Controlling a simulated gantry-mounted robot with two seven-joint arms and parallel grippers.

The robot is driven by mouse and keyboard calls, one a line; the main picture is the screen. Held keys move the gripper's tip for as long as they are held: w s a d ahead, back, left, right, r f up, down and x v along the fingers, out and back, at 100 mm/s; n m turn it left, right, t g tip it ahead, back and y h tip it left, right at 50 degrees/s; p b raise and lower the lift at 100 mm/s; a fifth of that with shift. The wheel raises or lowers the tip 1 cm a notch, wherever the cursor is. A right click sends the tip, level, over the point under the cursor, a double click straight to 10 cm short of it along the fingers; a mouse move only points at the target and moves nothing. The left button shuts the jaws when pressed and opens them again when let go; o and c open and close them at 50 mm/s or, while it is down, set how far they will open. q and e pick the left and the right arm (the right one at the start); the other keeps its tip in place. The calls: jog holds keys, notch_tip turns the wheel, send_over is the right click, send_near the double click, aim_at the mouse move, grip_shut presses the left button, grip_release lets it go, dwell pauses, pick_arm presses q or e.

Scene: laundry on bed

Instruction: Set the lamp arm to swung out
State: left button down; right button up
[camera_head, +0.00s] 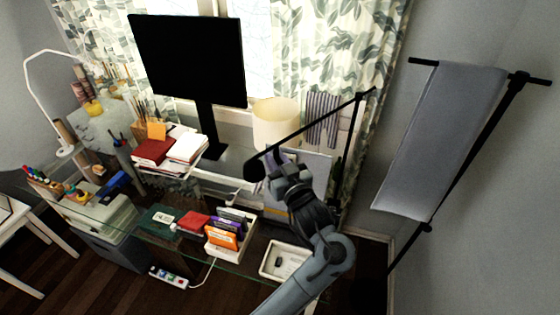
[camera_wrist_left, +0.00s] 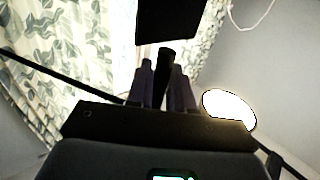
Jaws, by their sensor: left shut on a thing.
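The black lamp arm (camera_head: 315,124) slants from the top of a dark upright post (camera_head: 350,150) at the right, down and left over the desk. Its dark rounded head end (camera_head: 255,170) is beside my left gripper (camera_head: 272,162). In the left wrist view my left gripper (camera_wrist_left: 166,88) is shut on a dark part of the lamp between its two fingers. The thin lamp arm (camera_wrist_left: 62,77) also crosses that view, running to the fingers from the left. The exact contact is partly hidden by my wrist. My right gripper is in neither view.
A cream lampshade (camera_head: 277,122) stands close behind the lamp arm. A monitor (camera_head: 188,58), books (camera_head: 168,148) and a sorter with coloured folders (camera_head: 228,232) are to the left. A white tray (camera_head: 286,263) sits below. A grey cloth hangs on a stand (camera_head: 440,140) at the right.

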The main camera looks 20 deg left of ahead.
pick_arm(q)
jog(key=c, duration=1.1)
grip_release()
jog(key=shift+w, duration=0.1)
jog(key=shift+c, duration=0.2)
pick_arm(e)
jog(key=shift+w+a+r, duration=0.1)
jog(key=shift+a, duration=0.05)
